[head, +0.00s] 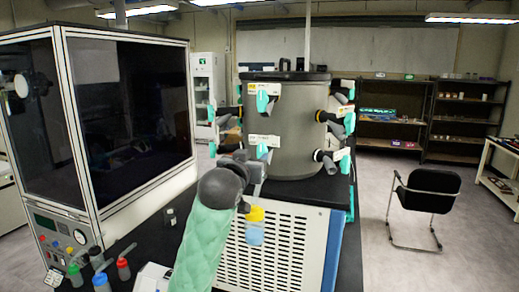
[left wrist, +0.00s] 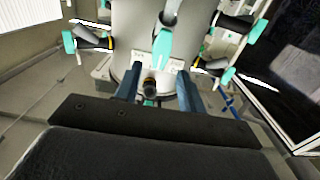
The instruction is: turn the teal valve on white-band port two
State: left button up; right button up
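The grey drum (head: 290,110) carries several ports with teal valves. On its front, an upper teal valve (head: 262,102) sits beside a label with yellow on it. A lower teal valve (head: 262,152) sits under a white label (head: 263,140). My left gripper (head: 257,165) is at this lower port, which it partly hides. In the left wrist view, its two blue-grey fingers (left wrist: 158,88) are apart. A dark port end with a bit of teal (left wrist: 150,102) shows between them; contact cannot be told. Another teal valve (left wrist: 162,45) shows beyond the fingers. Port numbers are not readable. My right gripper is not in view.
A dark-glass cabinet (head: 125,105) stands close on the left. Side ports with teal valves (head: 345,162) stick out on the drum's right. A yellow-capped bottle (head: 255,232) is below my gripper. Several coloured-cap bottles (head: 123,268) stand front left. A black chair (head: 428,190) stands right.

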aim_at(261, 151)
pick_arm(q)
jog(key=p+x, duration=0.1)
jog(key=x, duration=0.3)
jog(key=shift+w, duration=0.1)
jog(key=shift+w+p, duration=0.3)
jog(key=shift+p, duration=0.25)
jog(key=shift+w+d+f, duration=0.2)
jog(key=shift+w, duration=0.2)
jog(key=shift+s+r, duration=0.1)
jog(key=shift+s, duration=0.05)
grip_shut()
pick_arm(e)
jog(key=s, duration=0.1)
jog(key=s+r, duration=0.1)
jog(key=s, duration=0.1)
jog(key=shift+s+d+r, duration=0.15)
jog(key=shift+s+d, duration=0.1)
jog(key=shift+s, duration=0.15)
